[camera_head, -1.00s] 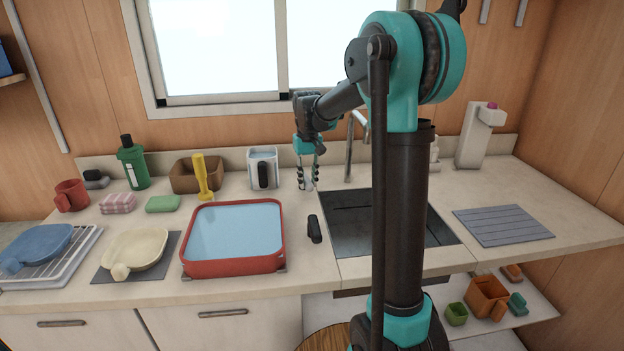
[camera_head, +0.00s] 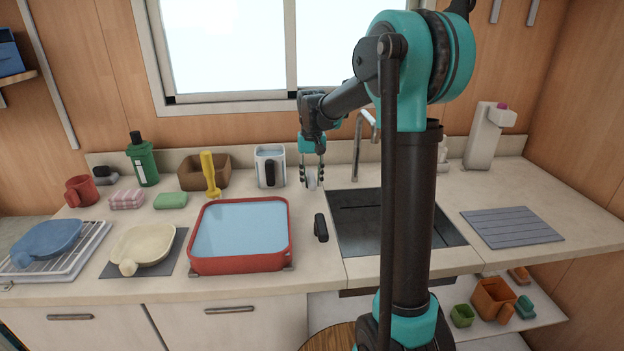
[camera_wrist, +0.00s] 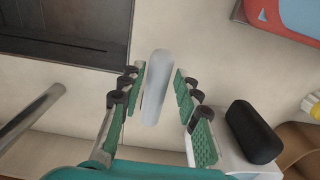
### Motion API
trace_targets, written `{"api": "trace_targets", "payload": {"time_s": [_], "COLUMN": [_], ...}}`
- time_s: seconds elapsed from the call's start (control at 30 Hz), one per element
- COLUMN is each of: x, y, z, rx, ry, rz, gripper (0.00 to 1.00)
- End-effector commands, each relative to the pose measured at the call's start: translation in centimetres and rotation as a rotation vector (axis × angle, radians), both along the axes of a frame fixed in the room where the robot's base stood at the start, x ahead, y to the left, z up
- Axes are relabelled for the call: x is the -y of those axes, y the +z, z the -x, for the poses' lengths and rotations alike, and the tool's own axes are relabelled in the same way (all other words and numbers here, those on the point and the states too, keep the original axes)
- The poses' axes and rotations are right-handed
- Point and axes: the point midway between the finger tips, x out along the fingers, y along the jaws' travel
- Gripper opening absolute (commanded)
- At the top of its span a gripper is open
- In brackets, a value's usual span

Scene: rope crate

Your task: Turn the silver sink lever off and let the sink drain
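The silver lever (camera_wrist: 157,85) is a pale, rounded upright piece on the counter, left of the sink and beside the tap. In the wrist view it stands between the fingers of my gripper (camera_wrist: 158,98), with a gap visible on each side. In the head view my gripper (camera_head: 312,175) points down over the lever (camera_head: 311,183), near the back of the counter. The fingers are spread. The dark sink (camera_head: 352,225) lies to the right, partly hidden by my arm. The silver tap (camera_head: 357,150) rises behind it. I cannot make out water in the sink.
A white jug (camera_head: 270,153) with a black handle stands close left of my gripper. A red tub (camera_head: 240,262) of water and a black oblong piece (camera_head: 321,228) are in front. A grey ribbed mat (camera_head: 512,228) lies right of the sink.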

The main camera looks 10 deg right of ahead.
Motion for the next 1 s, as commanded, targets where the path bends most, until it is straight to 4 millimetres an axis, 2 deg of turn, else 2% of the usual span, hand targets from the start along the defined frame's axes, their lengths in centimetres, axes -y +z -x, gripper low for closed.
{"api": "trace_targets", "payload": {"time_s": [0.07, 0.33, 0.47, 1.0], "x": [0.0, 0.0, 0.1, 0.0], "y": [0.0, 0.0, 0.8, 10.4], "z": [0.0, 0.0, 0.0, 0.0], "rx": [0.000, -0.001, -0.001, -0.001], "ry": [0.000, 0.001, 0.001, 0.001], "rz": [0.000, 0.001, 0.001, 0.001], "gripper": [0.45, 0.45, 0.45, 0.45]}}
